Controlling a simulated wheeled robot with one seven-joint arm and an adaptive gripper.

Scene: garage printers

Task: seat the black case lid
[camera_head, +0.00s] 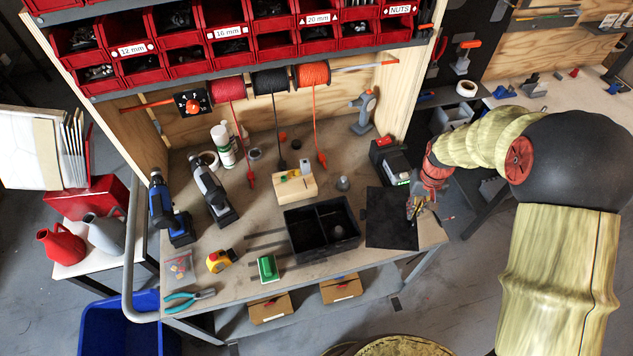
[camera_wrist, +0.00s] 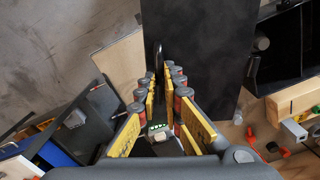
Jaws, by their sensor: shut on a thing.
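The black case (camera_head: 294,236) is an open two-compartment box in the middle of the bench; part of a black box also shows at the upper right of the wrist view (camera_wrist: 291,32). The black case lid (camera_head: 390,218) is a flat dark panel just right of the case, apart from it. In the wrist view the lid (camera_wrist: 205,50) fills the upper middle. My gripper (camera_head: 417,208) is at the lid's right edge, its fingers (camera_wrist: 160,82) shut on the lid around a thin upright part. I cannot tell whether the lid touches the bench.
A wooden block (camera_head: 296,187) stands behind the case, with a grey cone (camera_head: 343,184) beside it. A black-and-red device (camera_head: 391,160) sits behind the lid. A green item (camera_head: 267,268), a tape measure (camera_head: 220,260) and drills (camera_head: 211,190) are to the left. Spools hang above.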

